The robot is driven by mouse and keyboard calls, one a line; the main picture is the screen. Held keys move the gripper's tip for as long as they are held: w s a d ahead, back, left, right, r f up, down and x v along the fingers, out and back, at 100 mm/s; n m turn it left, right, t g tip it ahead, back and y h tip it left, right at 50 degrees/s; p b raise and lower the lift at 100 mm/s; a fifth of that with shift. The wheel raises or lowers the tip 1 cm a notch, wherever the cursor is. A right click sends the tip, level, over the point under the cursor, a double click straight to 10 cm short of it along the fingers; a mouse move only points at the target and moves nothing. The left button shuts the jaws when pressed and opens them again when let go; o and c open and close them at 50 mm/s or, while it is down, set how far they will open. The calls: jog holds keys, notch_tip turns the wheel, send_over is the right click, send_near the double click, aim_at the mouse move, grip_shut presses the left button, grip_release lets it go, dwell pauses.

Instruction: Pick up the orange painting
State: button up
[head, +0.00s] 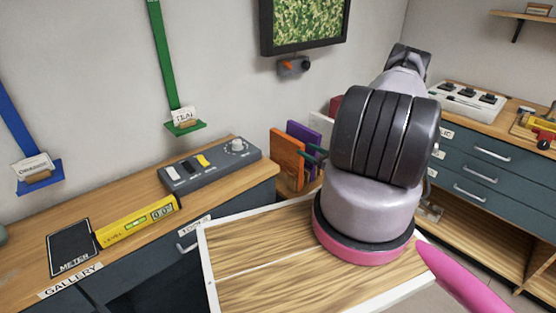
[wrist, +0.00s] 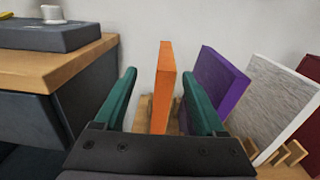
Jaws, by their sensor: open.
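The orange painting (head: 286,160) is a thin upright panel standing on edge in a wooden rack, left of the purple one, in the head view. In the wrist view the orange painting (wrist: 163,90) stands edge-on between the two green fingers of my gripper (wrist: 165,95). The fingers are open, with a gap to the panel on both sides. The right finger lies between the orange and the purple painting. In the head view my arm hides most of my gripper; a green fingertip (head: 312,158) shows beside the orange painting.
A purple painting (wrist: 217,85), a pale grey one (wrist: 275,105) and a dark red one (wrist: 308,115) lean to the right in the rack. A wooden-topped cabinet (wrist: 60,68) stands close on the left, with a grey control box (head: 210,164) on it.

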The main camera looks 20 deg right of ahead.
aim_at(291, 142)
jog(key=shift+f+m+h, duration=0.3)
jog(key=shift+f, duration=0.25)
jog(key=x, duration=0.6)
jog(key=shift+f, duration=0.1)
jog(key=x, duration=0.3)
jog(key=d+x, duration=0.1)
jog(key=x, duration=0.1)
jog(key=shift+w+a+f, duration=0.1)
jog(key=shift+w+f, duration=0.05)
jog(key=shift+w, duration=0.05)
grip_shut()
dwell(0.6)
